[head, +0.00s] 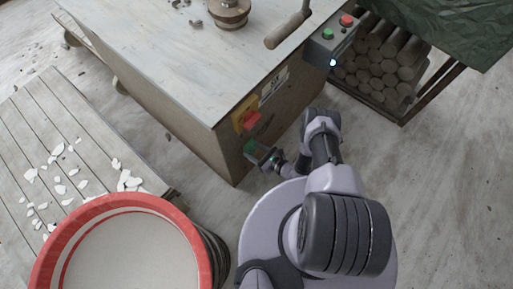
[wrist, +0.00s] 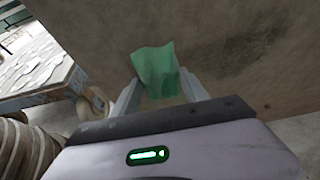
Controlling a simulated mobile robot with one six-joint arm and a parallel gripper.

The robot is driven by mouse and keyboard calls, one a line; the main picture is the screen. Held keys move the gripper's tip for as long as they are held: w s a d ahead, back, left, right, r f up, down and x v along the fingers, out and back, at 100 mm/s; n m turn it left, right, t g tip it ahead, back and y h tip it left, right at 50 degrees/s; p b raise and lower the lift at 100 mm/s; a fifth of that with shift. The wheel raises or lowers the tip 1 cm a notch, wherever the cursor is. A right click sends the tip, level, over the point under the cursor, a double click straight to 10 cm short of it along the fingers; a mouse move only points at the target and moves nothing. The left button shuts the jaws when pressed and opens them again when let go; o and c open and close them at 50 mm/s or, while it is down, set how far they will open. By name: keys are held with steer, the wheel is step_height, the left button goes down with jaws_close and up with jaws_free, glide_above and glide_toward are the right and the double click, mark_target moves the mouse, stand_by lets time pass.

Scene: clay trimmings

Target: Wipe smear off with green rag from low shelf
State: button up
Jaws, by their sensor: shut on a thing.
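The green rag (wrist: 156,68) is pinched between the two fingers of my gripper (wrist: 158,90) in the wrist view, its upper part sticking out past the fingertips. In the head view the rag (head: 250,147) is a small green patch at my gripper (head: 262,155), close to the lower side panel of the workbench (head: 215,150). I cannot tell whether the rag touches the panel. A dark, blurry smear (wrist: 250,48) shows on the brown panel to the right of the rag in the wrist view. I cannot make out the low shelf.
A red-rimmed tub (head: 190,207) stands at the lower left beside a slatted platform (head: 70,135) with white chips. A rack of stacked logs (head: 385,65) stands at the upper right. A control box (head: 335,40) sits on the bench's corner. Floor at right is clear.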

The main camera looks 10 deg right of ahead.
mark_target(242, 151)
steer(key=shift+s+a+b, duration=0.3)
steer(key=shift+s+a, duration=0.55)
steer(key=shift+a, duration=0.45)
steer(key=shift+s+a+b, duration=0.25)
steer(key=shift+s+a, duration=0.65)
steer(key=shift+a, duration=0.35)
steer(key=shift+s+a+b, duration=0.3)
steer(key=shift+s+a, duration=0.55)
steer(key=shift+a, duration=0.45)
step_height(242, 151, up, 2)
steer(key=shift+r+p, duration=0.2)
steer(key=shift+p, duration=0.85)
steer(key=shift+w+d+f+b, duration=0.1)
steer(key=shift+w+d+b, duration=0.25)
steer(key=shift+d, duration=0.25)
steer(key=shift+w+d+f+b, duration=0.1)
steer(key=shift+w+d+b, duration=0.2)
steer(key=shift+d, duration=0.3)
steer(key=shift+w+d+b, duration=0.45)
steer(key=shift+w+d, duration=0.5)
steer(key=shift+d, duration=0.15)
steer(key=shift+w+d+r, duration=0.1)
steer(key=shift+w+d, duration=1)
steer(key=shift+d, duration=0.45)
steer(key=shift+w+d+r, duration=0.1)
steer(key=shift+w+d, duration=1)
steer(key=shift+d, duration=0.4)
steer(key=shift+w+d, duration=1.1)
steer(key=shift+d, duration=0.45)
